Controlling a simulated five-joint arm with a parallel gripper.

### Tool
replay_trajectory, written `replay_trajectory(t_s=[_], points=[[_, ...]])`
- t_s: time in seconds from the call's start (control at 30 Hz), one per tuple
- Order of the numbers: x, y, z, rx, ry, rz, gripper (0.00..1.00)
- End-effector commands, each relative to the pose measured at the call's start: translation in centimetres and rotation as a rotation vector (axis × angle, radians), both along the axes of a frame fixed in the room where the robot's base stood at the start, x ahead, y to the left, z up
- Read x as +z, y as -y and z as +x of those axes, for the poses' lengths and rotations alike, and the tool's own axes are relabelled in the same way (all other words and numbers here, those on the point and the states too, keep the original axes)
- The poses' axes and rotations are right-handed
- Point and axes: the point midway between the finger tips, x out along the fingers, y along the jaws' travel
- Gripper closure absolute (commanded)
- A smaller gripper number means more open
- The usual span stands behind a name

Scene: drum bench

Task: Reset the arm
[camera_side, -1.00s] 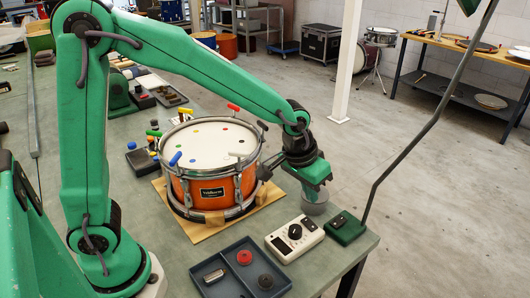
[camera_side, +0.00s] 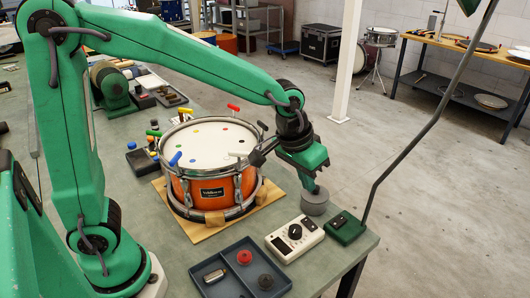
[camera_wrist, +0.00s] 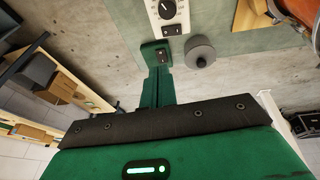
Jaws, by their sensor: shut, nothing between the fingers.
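My gripper (camera_side: 314,168) is shut and empty in the side view, at the right of the drum and above the bench. It points down and a little right, over a grey round piece with a small knob (camera_side: 315,204). A small gap seems to show between the fingertips and the knob. In the wrist view the grey round piece (camera_wrist: 200,51) stands right of the centre, clear of my green gripper body. The orange drum (camera_side: 210,170) stands on a wooden board, left of my gripper.
A white dial box (camera_side: 294,238) and a dark green box (camera_side: 345,228) sit near the bench's front right corner. A tray (camera_side: 222,284) holds a metal piece, a red puck and a dark puck. A thin lamp post (camera_side: 412,148) rises at the right.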

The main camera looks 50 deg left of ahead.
Motion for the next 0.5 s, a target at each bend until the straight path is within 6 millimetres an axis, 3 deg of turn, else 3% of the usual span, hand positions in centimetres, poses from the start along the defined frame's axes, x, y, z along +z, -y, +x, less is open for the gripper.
replay_trajectory(t_s=[0.23, 0.5], points=[[2.6, -2.9, -2.4, 0.008, 0.040, 0.004, 1.00], [5.2, -6.7, -6.6, 0.015, 0.092, 0.019, 1.00]])
